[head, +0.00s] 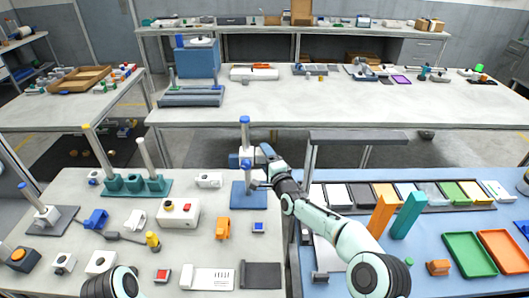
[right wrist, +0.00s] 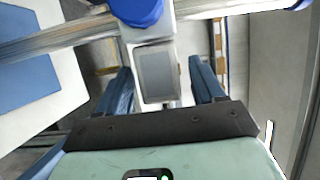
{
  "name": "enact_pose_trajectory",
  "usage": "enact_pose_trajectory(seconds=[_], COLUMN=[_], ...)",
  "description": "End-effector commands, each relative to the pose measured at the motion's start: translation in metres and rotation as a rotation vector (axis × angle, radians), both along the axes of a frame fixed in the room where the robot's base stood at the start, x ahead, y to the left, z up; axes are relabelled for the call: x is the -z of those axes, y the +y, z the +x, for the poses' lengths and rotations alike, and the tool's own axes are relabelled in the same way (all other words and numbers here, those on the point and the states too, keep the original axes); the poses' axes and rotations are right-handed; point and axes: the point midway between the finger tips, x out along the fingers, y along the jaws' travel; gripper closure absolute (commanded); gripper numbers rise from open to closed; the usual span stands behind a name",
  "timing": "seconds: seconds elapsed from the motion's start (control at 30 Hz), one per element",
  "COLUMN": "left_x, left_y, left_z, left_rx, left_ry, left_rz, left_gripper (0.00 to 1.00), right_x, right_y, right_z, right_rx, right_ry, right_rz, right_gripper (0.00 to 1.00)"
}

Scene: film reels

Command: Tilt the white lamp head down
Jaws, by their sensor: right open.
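A grey post with a blue cap (head: 244,119) stands on a blue base plate (head: 248,196) near the right edge of the left table. Partway up the post is a white head (head: 246,156), largely covered by my gripper in the head view. In the right wrist view the white head (right wrist: 157,75) shows a grey square face, and a blue knob (right wrist: 137,10) sits by the post. My right gripper (head: 262,165) is open, with one blue finger on each side of the head. Contact cannot be told. My left gripper is not in view.
A teal stand (head: 130,187) with posts, a white box with a red button (head: 179,216) and an orange part (head: 222,228) share the left table. The right table holds green (head: 469,255) and orange trays, plus upright orange and teal blocks.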

Motion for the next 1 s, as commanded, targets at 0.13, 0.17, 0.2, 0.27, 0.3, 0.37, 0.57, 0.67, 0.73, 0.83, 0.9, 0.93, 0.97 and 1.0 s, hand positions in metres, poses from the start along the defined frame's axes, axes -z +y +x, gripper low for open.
enact_pose_trajectory(seconds=[0.13, 0.17, 0.2, 0.27, 0.3, 0.37, 0.57, 0.67, 0.73, 0.83, 0.9, 0.93, 0.97, 1.0], left_x=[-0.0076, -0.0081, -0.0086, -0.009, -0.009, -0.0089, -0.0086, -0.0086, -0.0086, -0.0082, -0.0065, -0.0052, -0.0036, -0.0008], left_y=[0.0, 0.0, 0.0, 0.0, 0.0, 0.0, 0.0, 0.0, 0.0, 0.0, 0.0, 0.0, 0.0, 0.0], left_z=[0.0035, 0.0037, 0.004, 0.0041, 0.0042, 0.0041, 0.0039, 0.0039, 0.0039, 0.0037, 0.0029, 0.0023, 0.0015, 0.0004], left_rx=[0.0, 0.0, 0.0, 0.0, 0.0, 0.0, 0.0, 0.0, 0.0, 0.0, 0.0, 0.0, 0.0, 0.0], left_ry=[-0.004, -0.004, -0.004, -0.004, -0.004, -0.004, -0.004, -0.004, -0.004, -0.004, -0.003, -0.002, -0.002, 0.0], left_rz=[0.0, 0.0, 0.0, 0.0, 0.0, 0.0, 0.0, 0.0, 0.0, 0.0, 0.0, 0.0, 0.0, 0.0], left_gripper=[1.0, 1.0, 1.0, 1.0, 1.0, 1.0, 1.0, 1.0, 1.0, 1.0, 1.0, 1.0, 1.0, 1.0], right_x=[-0.0013, -0.0011, -0.0011, -0.0006, -0.0001, 0.0003, 0.0004, 0.0002, 0.0001, 0.0003, 0.0009, 0.0012, 0.0017, 0.0024], right_y=[0.0043, 0.0047, 0.005, 0.0053, 0.0055, 0.0057, 0.0055, 0.0055, 0.0054, 0.0054, 0.0055, 0.0054, 0.0055, 0.0056], right_z=[0.0102, 0.0113, 0.0125, 0.0135, 0.0137, 0.0139, 0.0136, 0.0136, 0.0136, 0.0136, 0.0134, 0.0133, 0.0133, 0.0132], right_rx=[0.0, 0.0, 0.001, 0.001, 0.001, 0.001, 0.001, 0.001, 0.001, 0.001, 0.001, 0.001, 0.001, 0.001], right_ry=[-0.001, 0.0, -0.001, 0.0, 0.0, 0.001, 0.001, 0.001, 0.0, -0.001, -0.006, -0.01, -0.016, -0.026], right_rz=[0.0, 0.0, 0.0, 0.0, 0.0, 0.0, 0.0, 0.0, 0.0, -0.001, 0.0, 0.001, 0.001, 0.001], right_gripper=[0.32, 0.32, 0.32, 0.32, 0.32, 0.32, 0.42, 0.74, 0.83, 0.83, 0.83, 0.83, 0.83, 0.83])
